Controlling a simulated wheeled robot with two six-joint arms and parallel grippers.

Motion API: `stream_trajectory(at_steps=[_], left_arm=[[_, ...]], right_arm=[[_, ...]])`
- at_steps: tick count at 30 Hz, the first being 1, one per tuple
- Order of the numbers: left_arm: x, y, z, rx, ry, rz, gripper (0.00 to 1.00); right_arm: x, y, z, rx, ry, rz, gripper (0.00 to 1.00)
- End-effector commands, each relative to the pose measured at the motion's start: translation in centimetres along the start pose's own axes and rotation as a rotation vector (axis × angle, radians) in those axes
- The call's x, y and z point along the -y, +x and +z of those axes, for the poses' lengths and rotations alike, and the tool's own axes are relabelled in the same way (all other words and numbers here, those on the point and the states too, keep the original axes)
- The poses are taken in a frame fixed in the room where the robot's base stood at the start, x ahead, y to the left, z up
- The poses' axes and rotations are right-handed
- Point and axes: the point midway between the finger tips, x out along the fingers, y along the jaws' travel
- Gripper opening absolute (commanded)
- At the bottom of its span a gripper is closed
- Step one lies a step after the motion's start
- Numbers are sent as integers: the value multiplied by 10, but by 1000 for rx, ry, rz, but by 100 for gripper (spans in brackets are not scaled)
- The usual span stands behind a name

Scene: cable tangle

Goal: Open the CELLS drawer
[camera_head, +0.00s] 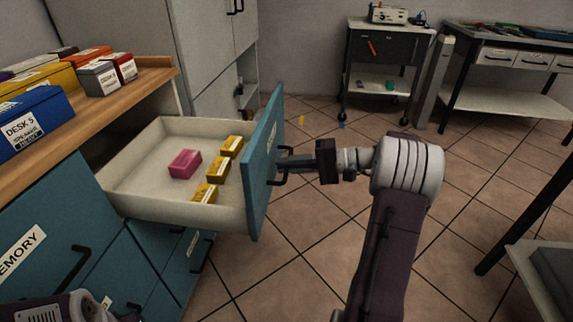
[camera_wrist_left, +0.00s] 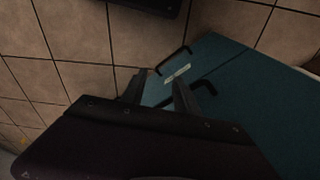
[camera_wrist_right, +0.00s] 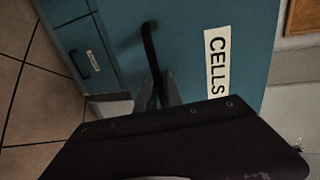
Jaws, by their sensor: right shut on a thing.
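The CELLS drawer (camera_head: 150,187) is pulled well out of the cabinet in the head view. Its blue front (camera_head: 262,165) faces right, and its CELLS label (camera_wrist_right: 217,62) shows in the right wrist view. My right gripper (camera_head: 285,163) is shut on the drawer's dark handle (camera_wrist_right: 150,45). A pink box (camera_head: 185,163) and three yellow boxes (camera_head: 221,168) lie in the drawer. My left gripper (camera_wrist_left: 160,92) is open and empty in the left wrist view, over a blue cabinet face with dark handles. Its fingers are not clear in the head view.
The MEMORY drawer (camera_head: 22,250) is shut at lower left. Several boxes, including a blue one (camera_head: 35,122), stand on the wooden cabinet top (camera_head: 150,78). A grey cart (camera_head: 385,65) and a workbench (camera_head: 510,95) stand at the back. Tiled floor between them is mostly clear.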

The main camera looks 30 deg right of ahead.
Motion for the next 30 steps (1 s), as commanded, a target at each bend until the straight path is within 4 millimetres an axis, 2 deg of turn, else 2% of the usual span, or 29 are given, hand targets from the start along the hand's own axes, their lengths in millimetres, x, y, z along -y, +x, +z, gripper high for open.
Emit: stream_trajectory(at_steps=[1, 3, 11, 14, 24, 30], left_arm=[[0, 0, 0, 0, 0, 0, 36], [0, 0, 0, 0, 0, 0, 36], [0, 0, 0, 0, 0, 0, 36], [0, -5, 0, 0, 0, 0, 36], [-1, -45, -5, 0, 0, 0, 36], [-1, -50, -5, 0, 0, 0, 36]], right_arm=[[-1, 0, 0, 1, 1, 2, 14], [-1, 0, 0, 1, 1, 2, 32], [0, 0, 0, 0, 0, 1, 32], [2, -6, -1, -2, 1, 1, 32], [4, -76, -1, -3, 2, 0, 32], [0, -91, 0, 0, 1, 0, 32]])
